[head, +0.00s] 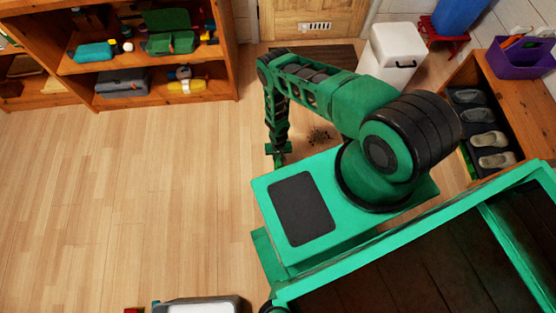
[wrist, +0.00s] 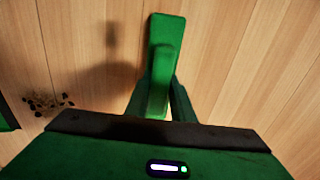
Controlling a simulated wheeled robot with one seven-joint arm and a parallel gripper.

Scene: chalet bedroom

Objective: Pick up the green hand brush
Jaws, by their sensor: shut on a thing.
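The green hand brush (wrist: 165,35) shows in the wrist view as a long green piece with a raised grip, reaching forward from between my fingers. My gripper (wrist: 158,98) is shut on it, with a dark green finger on either side. The brush's shadow falls on the floor to its left, apart from it, so it seems to be held above the boards. In the head view my gripper (head: 279,157) hangs low over the wooden floor; the brush there is small and hard to tell from the green gripper.
A patch of dark dirt (head: 319,135) lies on the floor right of my gripper. A white bin (head: 392,52) and a doormat (head: 315,57) are at the back. A wooden shelf unit (head: 150,82) stands back left, a shoe rack (head: 482,125) at right. Floor at left is clear.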

